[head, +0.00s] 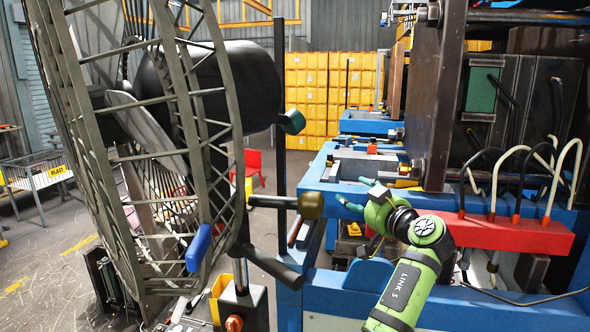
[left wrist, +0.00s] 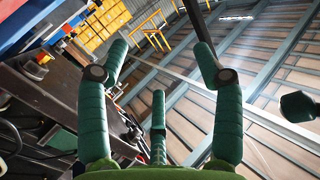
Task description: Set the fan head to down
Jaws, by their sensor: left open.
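The large fan fills the left of the head view. Its grey wire cage (head: 205,130) faces left and stands nearly upright, slightly tilted. Behind the cage is the black motor housing (head: 255,85). A dark green knob (head: 292,122) sticks out behind the housing, and an olive knob (head: 311,205) sits on a rod lower down. My green left gripper (head: 356,194) is open and empty, just right of the olive knob and apart from it. In the left wrist view its fingers (left wrist: 160,52) are spread with nothing between them. A dark green knob (left wrist: 298,106) shows at that view's right edge. My right gripper is not visible.
A blue machine frame (head: 450,305) with a red manifold (head: 500,232) and hoses stands close on the right. A black vertical pole (head: 279,165) stands behind the fan. Yellow bins (head: 320,85) are stacked far back. A red chair (head: 253,163) stands beyond the fan.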

